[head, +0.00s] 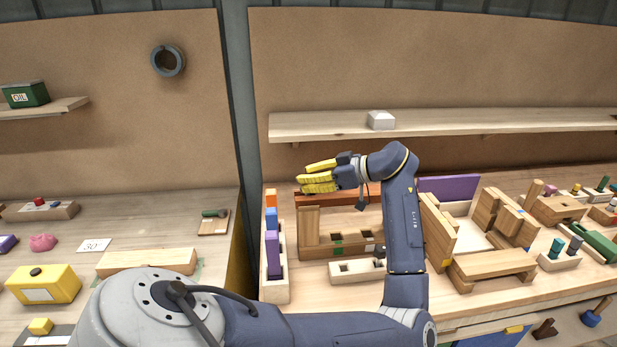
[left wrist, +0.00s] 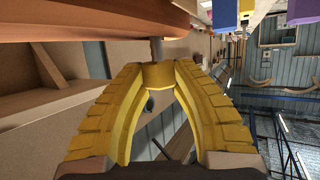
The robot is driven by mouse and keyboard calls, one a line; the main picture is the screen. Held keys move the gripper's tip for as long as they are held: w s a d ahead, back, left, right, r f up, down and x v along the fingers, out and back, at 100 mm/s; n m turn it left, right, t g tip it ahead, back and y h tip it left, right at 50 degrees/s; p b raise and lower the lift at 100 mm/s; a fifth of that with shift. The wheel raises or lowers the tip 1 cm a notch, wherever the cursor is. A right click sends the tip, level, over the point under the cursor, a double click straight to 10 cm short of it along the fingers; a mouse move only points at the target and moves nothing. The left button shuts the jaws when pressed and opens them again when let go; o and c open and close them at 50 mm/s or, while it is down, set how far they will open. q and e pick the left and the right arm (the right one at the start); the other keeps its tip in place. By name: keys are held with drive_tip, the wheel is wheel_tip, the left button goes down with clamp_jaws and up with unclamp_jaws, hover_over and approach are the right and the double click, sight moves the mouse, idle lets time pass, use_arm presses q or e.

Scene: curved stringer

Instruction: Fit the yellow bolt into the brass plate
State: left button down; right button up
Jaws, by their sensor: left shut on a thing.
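My left gripper (head: 304,178) has yellow fingers, shut above the back of the bench. In the left wrist view, which is upside down, its fingertips (left wrist: 158,76) close on the yellow head of the bolt. The bolt's grey shank (left wrist: 157,49) points at a reddish-brown curved board (left wrist: 80,26). The shank's end reaches the board's edge in the picture; I cannot tell whether it is in a hole. The board also shows under the gripper in the head view (head: 372,192). I cannot pick out the brass plate for certain. My right gripper is not in view.
A rack with orange, blue and purple blocks (head: 272,252) stands left of the gripper. A wooden frame (head: 309,228) and a pale holed block (head: 352,271) stand in front. A purple board (head: 448,188) and wooden assemblies (head: 490,265) lie to the right. A shelf (head: 320,125) runs above.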

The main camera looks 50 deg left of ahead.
use_arm(q)
drive_tip(key=shift+f, duration=0.55)
drive_tip(key=c, duration=1)
unclamp_jaws()
drive_tip(key=shift+c, duration=0.2)
drive_tip(key=v, duration=0.7)
drive_tip(key=shift+d+r, duration=0.15)
drive_tip(key=shift+d, duration=0.1)
drive_tip(key=shift+w, duration=0.1)
